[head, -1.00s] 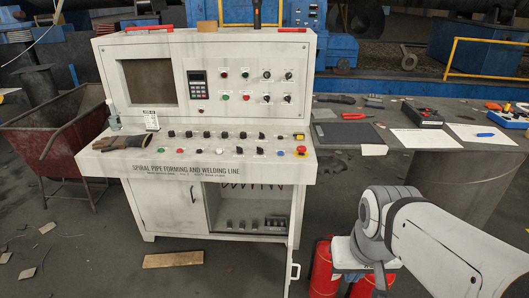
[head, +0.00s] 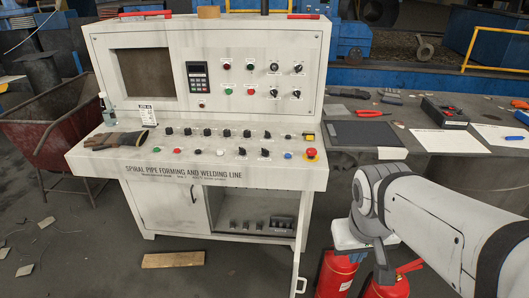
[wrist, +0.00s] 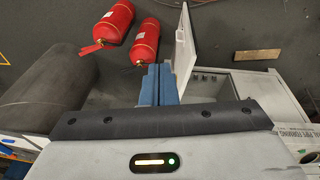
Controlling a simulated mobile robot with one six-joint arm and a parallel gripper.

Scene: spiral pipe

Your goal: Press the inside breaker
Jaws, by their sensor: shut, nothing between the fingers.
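The console cabinet (head: 150,205) stands ahead with its right lower compartment open. Inside it, a row of small dark breakers (head: 246,224) sits low, with a larger black block (head: 282,222) at the row's right end. In the wrist view the breakers (wrist: 207,77) show small inside the white cabinet, to the right of the open door (wrist: 183,45). My gripper (wrist: 157,68) is shut and empty, its two blue fingers side by side. It is left of the door's edge in that view and apart from the breakers. In the head view the gripper's fingers are not clearly seen.
Two red fire extinguishers (head: 335,272) stand right of the cabinet, near my arm. The open door (head: 299,268) sticks out at the compartment's right side. A desk (head: 420,150) is at the right. A wooden board (head: 173,260) lies on the floor. A red cart (head: 45,135) stands left.

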